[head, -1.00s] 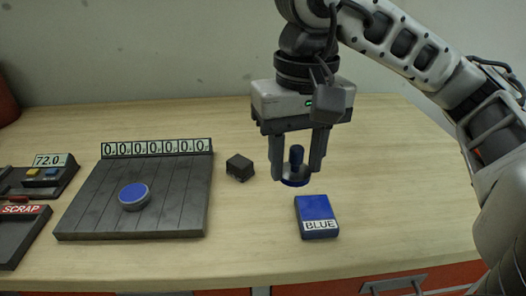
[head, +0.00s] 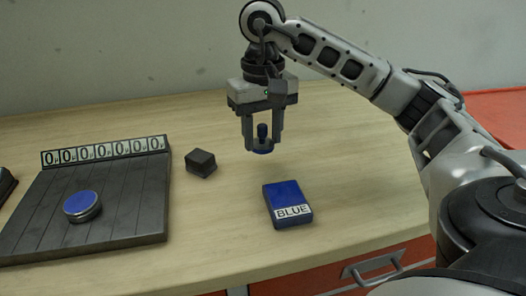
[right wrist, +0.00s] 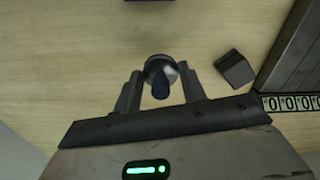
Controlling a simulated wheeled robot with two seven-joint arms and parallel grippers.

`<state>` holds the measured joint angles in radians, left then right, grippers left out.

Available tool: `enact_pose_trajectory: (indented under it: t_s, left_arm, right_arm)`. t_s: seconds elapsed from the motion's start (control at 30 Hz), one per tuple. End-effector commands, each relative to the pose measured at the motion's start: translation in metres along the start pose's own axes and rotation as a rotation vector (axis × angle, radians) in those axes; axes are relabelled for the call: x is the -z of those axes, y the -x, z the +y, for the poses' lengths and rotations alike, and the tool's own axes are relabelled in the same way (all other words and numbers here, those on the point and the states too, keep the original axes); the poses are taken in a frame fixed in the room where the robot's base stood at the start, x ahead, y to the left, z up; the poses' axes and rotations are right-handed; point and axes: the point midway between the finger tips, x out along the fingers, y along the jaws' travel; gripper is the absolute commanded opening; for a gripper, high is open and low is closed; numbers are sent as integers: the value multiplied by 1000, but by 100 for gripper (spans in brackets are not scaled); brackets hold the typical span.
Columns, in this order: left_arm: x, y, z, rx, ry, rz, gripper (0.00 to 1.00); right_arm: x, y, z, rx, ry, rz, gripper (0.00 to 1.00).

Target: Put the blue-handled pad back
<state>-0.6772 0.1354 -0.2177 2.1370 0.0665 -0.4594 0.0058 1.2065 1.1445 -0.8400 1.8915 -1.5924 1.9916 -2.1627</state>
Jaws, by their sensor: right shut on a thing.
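My right gripper (head: 263,146) points down above the table and is shut on the blue-handled pad (head: 262,132). The pad hangs upright, its dark blue handle between the fingers and its round base below them. In the right wrist view the handle (right wrist: 160,87) and round base show between the fingertips (right wrist: 160,88). A block with a blue top and a BLUE label (head: 287,204) lies on the table, nearer the front and slightly right of the held pad. The pad is apart from it. My left gripper is not in view.
A dark grooved board (head: 110,215) with a row of zero digits (head: 105,150) stands at left. A round blue-topped disc (head: 83,206) sits on it. A small dark block (head: 201,163) lies between board and gripper. The table to the right is clear.

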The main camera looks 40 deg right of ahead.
Motion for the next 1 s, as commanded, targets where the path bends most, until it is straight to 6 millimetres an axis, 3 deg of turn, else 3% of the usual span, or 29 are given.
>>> enact_pose_trajectory:
  t_s: [0.3, 0.7, 0.73, 0.8, 1.0]
  left_arm:
    - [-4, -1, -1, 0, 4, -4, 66]
    - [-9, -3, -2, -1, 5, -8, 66]
    - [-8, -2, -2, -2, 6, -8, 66]
    - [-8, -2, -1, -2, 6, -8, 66]
    - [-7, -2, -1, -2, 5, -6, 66]
  right_arm:
    - [6, -37, 5, -2, -1, -1, 23]
    - [7, -44, 4, 0, 0, 1, 23]
    - [6, -43, 4, 0, 0, 1, 47]
    - [6, -43, 4, -1, 0, 1, 63]
    - [6, -43, 4, 0, 0, 1, 63]
